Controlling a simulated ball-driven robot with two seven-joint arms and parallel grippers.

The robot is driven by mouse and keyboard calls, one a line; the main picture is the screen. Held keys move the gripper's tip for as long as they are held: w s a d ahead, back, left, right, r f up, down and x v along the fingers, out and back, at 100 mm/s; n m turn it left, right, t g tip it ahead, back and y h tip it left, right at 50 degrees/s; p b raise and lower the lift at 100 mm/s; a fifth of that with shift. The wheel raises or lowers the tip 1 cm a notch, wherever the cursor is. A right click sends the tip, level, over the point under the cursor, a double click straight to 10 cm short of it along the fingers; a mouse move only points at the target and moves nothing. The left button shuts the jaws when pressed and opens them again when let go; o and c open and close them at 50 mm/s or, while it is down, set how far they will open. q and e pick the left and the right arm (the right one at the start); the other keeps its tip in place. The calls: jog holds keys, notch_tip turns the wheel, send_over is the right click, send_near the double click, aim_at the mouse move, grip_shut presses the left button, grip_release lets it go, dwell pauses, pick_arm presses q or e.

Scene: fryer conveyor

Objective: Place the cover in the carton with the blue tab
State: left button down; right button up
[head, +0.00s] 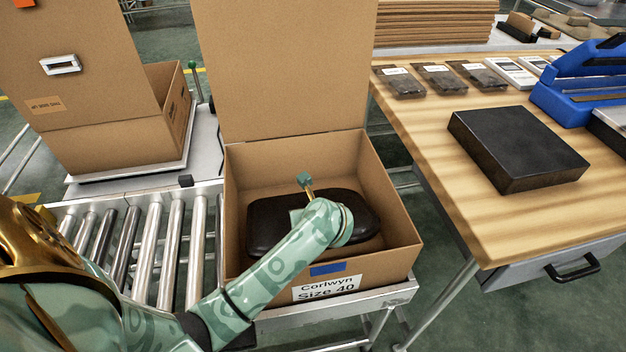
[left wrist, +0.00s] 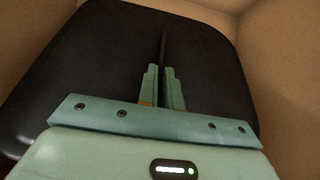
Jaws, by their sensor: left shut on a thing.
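The open brown carton (head: 390,255) stands at the centre, with a blue tab (head: 327,269) on its front above a label reading "Corlwyn Size 40". The dark cover (head: 268,226), with rounded corners, is inside the carton walls and lies about level. It fills much of the left wrist view (left wrist: 90,65). My left gripper (left wrist: 162,72) is over the cover, its fingers closed on a thin dark upright part of it. In the head view my wrist hides the fingertips. I cannot tell whether the cover touches the carton floor. My right gripper is not in view.
Another open carton (head: 100,145) stands at the left beyond the conveyor rollers (head: 145,245). The wooden table (head: 440,165) at the right holds a black box (head: 515,145), several flat packets and a blue device (head: 575,95). The carton's raised flap (head: 285,70) stands behind it.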

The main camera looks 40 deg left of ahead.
pick_arm(q)
jog(key=c, duration=1.6)
grip_release()
jog(key=shift+f, duration=0.1)
jog(key=shift+o, duration=0.2)
